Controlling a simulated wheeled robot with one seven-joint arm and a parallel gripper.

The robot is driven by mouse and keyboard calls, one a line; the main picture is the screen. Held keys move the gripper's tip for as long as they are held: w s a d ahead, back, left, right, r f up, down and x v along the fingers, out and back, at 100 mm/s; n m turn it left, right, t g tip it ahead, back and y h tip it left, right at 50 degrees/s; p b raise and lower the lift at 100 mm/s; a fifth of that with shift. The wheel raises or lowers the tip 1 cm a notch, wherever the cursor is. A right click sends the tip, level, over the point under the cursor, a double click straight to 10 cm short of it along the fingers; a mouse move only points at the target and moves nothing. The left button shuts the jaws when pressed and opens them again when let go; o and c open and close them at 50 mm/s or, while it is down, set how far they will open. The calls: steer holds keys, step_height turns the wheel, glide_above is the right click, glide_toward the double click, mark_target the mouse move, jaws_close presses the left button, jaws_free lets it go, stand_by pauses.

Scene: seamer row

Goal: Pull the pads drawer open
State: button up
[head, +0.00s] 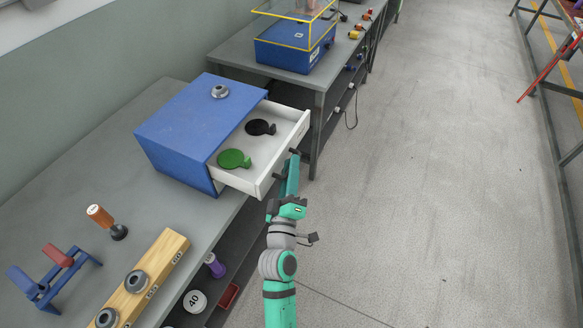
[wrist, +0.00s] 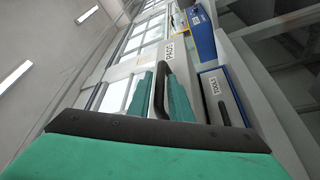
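The pads drawer (head: 247,180) is a white drawer standing well out of a blue cabinet (head: 185,125). A green pad (head: 234,159) and a black pad (head: 260,127) lie inside it. In the wrist view its front bears a PADS label (wrist: 170,50) and a dark bar handle (wrist: 159,82). My gripper (head: 290,172) is at the drawer's front in the head view. In the wrist view my gripper (wrist: 160,98) has one finger on each side of the handle, close against it. The finger contact itself is partly hidden.
A second labelled front (wrist: 220,95) with a dark handle sits beside the pads drawer in the wrist view. The grey bench (head: 90,175) holds a wooden block with rings (head: 145,275) and a blue-red stand (head: 50,277). The floor (head: 430,190) to the right is clear.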

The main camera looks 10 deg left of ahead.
steer(key=shift+d, duration=0.1)
steer(key=v, duration=1)
steer(key=shift+s, duration=0.4)
steer(key=shift+f, duration=0.1)
steer(key=s+d+f+m+g, duration=0.1)
steer(key=s+d+f+m, duration=0.1)
steer(key=s, duration=0.7)
steer(key=s+d+f+m+g, duration=0.2)
steer(key=s+m, duration=0.4)
steer(key=s, duration=0.4)
steer(key=s+d+f+m+g, duration=0.2)
steer(key=s+d+f+m, duration=0.1)
steer(key=s, duration=0.6)
steer(key=shift+s+d+f+m, duration=0.25)
steer(key=shift+f+m, duration=0.25)
steer(key=shift+f, duration=0.3)
